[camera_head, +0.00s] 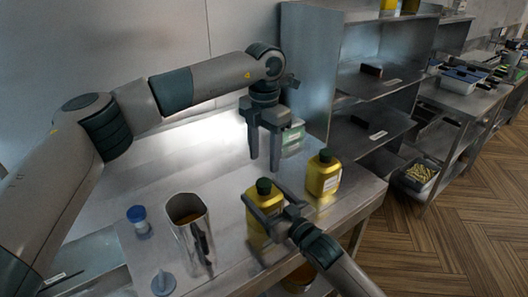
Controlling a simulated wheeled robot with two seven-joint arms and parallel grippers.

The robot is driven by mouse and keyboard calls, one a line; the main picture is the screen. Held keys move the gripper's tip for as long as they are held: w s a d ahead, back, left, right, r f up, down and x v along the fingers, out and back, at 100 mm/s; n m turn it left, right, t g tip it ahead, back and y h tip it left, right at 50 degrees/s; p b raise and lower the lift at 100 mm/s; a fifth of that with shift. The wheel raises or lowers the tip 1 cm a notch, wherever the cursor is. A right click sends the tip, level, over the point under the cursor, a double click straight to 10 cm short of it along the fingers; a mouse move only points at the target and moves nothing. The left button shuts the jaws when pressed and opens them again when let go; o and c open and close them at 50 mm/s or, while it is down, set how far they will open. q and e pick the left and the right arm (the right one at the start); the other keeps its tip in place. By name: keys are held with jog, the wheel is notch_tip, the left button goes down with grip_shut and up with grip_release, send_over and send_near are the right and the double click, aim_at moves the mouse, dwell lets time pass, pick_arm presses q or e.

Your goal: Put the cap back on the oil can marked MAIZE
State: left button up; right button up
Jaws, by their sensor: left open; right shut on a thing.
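A yellow oil can (257,229) with a dark cap-like top (264,186) stands at the front of the steel table. My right gripper (262,206) is shut around the upper part of this can, below the dark top. A second yellow can (325,181), also dark-topped, stands behind it to the right. I cannot read a MAIZE mark on either, nor tell whether the dark top is seated. My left gripper (264,165) is open, pointing down above and behind the held can, with nothing visible between its fingers.
A green and white container (293,139) stands behind my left gripper. A steel shelf unit (310,70) rises behind the table.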

aim_at(264, 182)
pick_arm(q)
jog(key=n, duration=0.5)
jog(key=shift+r+n, duration=0.15)
jog(key=shift+n, duration=0.25)
jog(key=n, duration=0.6)
jog(key=shift+r, duration=0.2)
jog(key=shift+f, duration=4)
jog(key=shift+c, duration=0.7)
jog(key=c, duration=0.9)
jog(key=shift+c, duration=0.2)
